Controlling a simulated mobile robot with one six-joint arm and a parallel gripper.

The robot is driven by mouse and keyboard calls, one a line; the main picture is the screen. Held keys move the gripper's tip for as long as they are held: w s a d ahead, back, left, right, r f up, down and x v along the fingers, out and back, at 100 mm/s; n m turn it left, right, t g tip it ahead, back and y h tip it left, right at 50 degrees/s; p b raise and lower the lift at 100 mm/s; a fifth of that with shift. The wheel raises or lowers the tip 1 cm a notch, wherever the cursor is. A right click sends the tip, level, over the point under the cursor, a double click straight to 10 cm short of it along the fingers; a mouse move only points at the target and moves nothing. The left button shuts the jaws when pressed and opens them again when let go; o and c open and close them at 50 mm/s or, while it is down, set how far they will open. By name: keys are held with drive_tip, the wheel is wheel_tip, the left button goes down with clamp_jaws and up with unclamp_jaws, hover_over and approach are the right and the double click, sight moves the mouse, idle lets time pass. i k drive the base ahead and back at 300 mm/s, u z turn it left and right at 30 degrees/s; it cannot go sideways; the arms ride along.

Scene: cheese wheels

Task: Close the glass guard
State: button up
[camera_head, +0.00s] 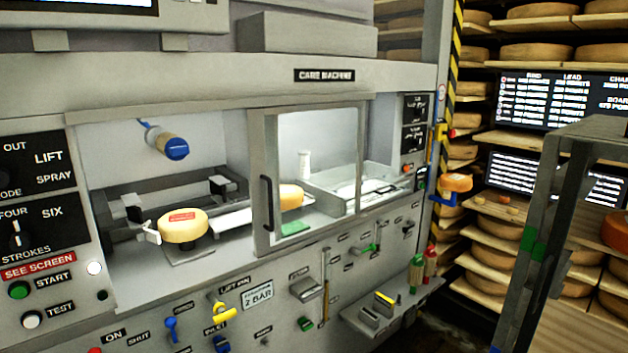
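The glass guard (320,135) is a clear pane in a grey frame on the front of the grey machine. It stands across the right part of the machine's opening, and the left part is uncovered. A dark upright handle (267,203) sits on the guard's left side. A yellow cheese wheel (184,228) with a red label sits in the uncovered left part. Another yellow piece (291,196) shows behind the guard's left part. My gripper is not in view.
Levers and knobs, such as a yellow one (224,311), line the panel below the opening. A small grey shelf (392,308) juts out at lower right. A grey frame (545,225) stands close at right. Cheese racks (535,72) fill the back right.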

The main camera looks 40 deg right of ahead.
sight(258, 179)
drive_tip(key=u, duration=1.1)
drive_tip(key=k, duration=0.8)
drive_tip(key=z, duration=0.7)
drive_tip(key=i, duration=0.5)
drive_tip(key=u, duration=0.2)
